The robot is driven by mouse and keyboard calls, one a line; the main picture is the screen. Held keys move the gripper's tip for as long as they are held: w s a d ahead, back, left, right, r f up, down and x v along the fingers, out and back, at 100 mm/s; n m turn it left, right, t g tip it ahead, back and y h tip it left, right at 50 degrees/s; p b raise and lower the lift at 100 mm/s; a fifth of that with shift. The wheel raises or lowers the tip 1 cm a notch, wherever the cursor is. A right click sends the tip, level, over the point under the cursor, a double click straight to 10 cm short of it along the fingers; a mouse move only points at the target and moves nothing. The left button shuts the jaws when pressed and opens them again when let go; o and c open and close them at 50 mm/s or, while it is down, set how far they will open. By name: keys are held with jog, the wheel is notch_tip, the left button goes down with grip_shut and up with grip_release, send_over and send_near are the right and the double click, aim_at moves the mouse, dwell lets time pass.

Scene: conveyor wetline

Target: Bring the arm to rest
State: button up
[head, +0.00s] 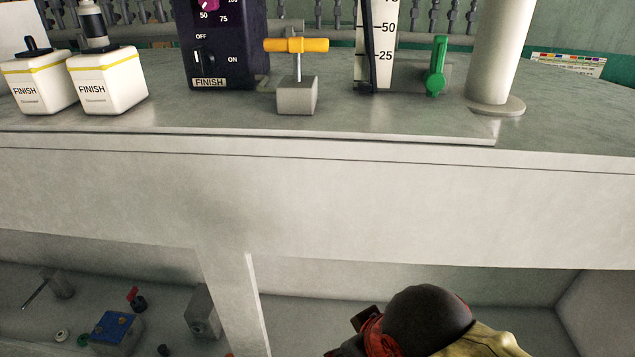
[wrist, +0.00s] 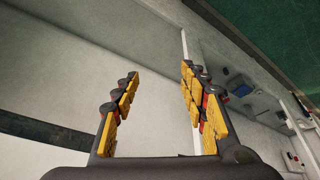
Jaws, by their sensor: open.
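My gripper (wrist: 158,100) shows in the wrist view with its two yellow-padded fingers spread apart. Nothing is between them. In the head view part of my arm, dark and red with a yellowish piece, shows at the bottom right of centre, below the counter's front edge. The fingers do not show in the head view. The pale counter front is behind the fingers in the wrist view.
The counter (head: 400,135) carries two white FINISH boxes (head: 108,85), a dark control box (head: 222,40), a yellow-handled valve (head: 297,97), a green lever (head: 436,67) and a pale post (head: 497,50). A recess below holds a blue-topped box (head: 115,328) and small fittings.

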jog(key=d+f+m+b, duration=0.2)
jog(key=d+m, duration=0.1)
jog(key=d, duration=0.3)
jog(key=d+f+m+t+h+b, duration=0.1)
jog(key=d+f+m+b, duration=0.2)
jog(key=d, duration=0.3)
jog(key=shift+d+h, duration=0.3)
jog(key=shift+d, duration=0.1)
